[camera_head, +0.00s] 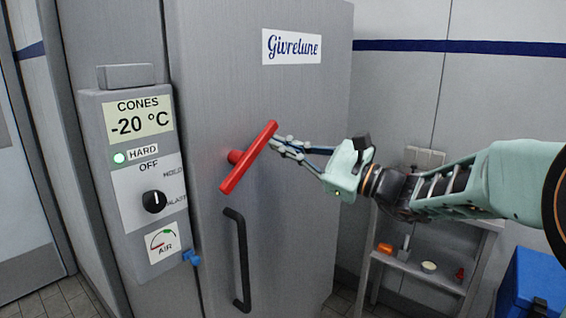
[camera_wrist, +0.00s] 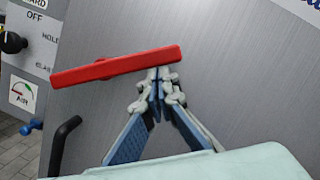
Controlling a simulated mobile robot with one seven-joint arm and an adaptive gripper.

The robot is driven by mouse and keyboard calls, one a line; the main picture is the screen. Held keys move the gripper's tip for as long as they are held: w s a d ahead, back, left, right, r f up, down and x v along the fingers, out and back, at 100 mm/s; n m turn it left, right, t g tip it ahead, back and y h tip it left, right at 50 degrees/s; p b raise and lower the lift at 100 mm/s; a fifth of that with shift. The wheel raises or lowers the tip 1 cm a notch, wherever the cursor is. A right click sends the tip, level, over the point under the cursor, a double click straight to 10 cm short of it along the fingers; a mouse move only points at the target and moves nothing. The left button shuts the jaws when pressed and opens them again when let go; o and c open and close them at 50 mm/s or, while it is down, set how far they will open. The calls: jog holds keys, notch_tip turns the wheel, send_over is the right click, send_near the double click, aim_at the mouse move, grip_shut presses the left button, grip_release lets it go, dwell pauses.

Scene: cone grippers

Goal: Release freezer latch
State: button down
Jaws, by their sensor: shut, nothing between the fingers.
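The red latch handle (camera_head: 250,156) is a bar on a short red hub on the grey freezer door (camera_head: 300,110). In the head view it is tilted, its upper end to the right. It also shows in the wrist view as a red bar (camera_wrist: 105,70). My gripper (camera_head: 276,142) is shut and empty, its fingertips close to the upper right part of the bar. In the wrist view my gripper (camera_wrist: 158,76) has its tips together by the bar's right end; I cannot tell whether they touch it.
A black door handle (camera_head: 240,260) is below the latch. A control panel (camera_head: 135,190) with a dial and a lit green lamp stands left of the door. A shelf (camera_head: 420,270) with small items and a blue box (camera_head: 535,285) are at the lower right.

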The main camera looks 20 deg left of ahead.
aim_at(270, 131)
jog(key=r+n+b, duration=0.1)
jog(key=s+r+n+g+b, duration=0.1)
jog(key=n, duration=0.3)
jog(key=shift+s+a+r+b, duration=0.15)
jog(key=shift+a+r+b, duration=0.15)
jog(key=shift+r+b, duration=0.1)
jog(key=shift+s+a+r+n+g+h+b, duration=0.15)
jog(key=shift+s+r+n+h+b, duration=0.2)
jog(key=shift+n, duration=0.5)
jog(key=shift+s+a+r+n+g+h+b, duration=0.1)
jog(key=shift+s+a+r+n+g+b, duration=0.1)
jog(key=shift+s+r+n+b, duration=0.45)
jog(key=shift+s+a+r+n+g+h+b, duration=0.15)
jog(key=shift+n+h+b, duration=0.15)
jog(key=shift+n, duration=0.7)
jog(key=shift+w, duration=0.1)
